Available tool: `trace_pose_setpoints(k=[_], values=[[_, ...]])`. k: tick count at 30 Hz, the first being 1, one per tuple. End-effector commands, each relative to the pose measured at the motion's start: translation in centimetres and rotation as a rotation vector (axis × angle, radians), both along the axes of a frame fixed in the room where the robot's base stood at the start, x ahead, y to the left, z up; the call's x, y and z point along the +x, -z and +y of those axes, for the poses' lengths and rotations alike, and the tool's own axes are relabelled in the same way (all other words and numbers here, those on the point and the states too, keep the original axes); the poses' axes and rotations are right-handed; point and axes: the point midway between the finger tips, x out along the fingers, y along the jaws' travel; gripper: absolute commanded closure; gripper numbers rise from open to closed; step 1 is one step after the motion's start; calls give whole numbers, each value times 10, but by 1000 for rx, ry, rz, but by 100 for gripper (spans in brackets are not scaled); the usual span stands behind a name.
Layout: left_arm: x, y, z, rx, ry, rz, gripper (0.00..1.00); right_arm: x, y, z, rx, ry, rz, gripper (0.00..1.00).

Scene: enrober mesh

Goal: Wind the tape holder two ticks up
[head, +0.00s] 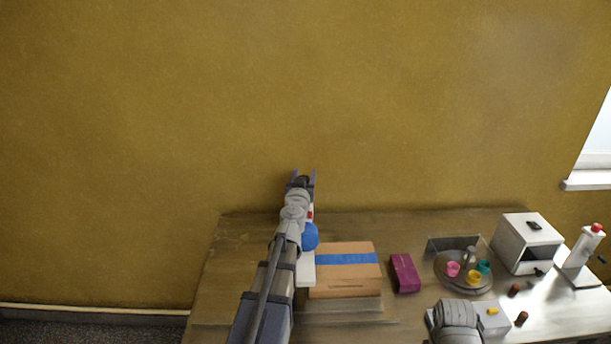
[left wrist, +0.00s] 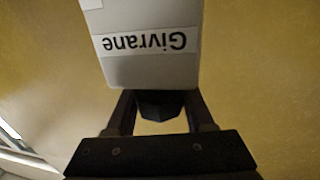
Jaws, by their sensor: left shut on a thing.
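My left gripper (head: 301,176) reaches in over the table's left part, up at the back. In the left wrist view its fingers (left wrist: 160,112) are shut on a black knob (left wrist: 160,101). The knob sits against a white body (left wrist: 150,62) labelled "Givrane", which appears upside down. In the head view a blue round part (head: 310,237) and a white base (head: 307,270) show beside my left arm, which hides most of this device. I take it to be the tape holder, but cannot be sure. No tick marks are readable. My right gripper is not visible.
A cardboard box (head: 345,283) with blue tape stands right of the device. Further right are a purple box (head: 404,273), a round tray (head: 448,281) with small coloured cups, a white open-fronted box (head: 527,245) and a white stand (head: 581,258) with a red top.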

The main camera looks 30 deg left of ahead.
Motion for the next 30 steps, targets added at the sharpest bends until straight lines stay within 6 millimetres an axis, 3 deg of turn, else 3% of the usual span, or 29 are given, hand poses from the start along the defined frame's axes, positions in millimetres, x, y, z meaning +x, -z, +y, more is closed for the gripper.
trace_pose_setpoints(k=[21,30], values=[[-4,0,8,1,-318,0,100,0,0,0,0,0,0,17],[-6,0,9,1,-379,0,100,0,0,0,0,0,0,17]])
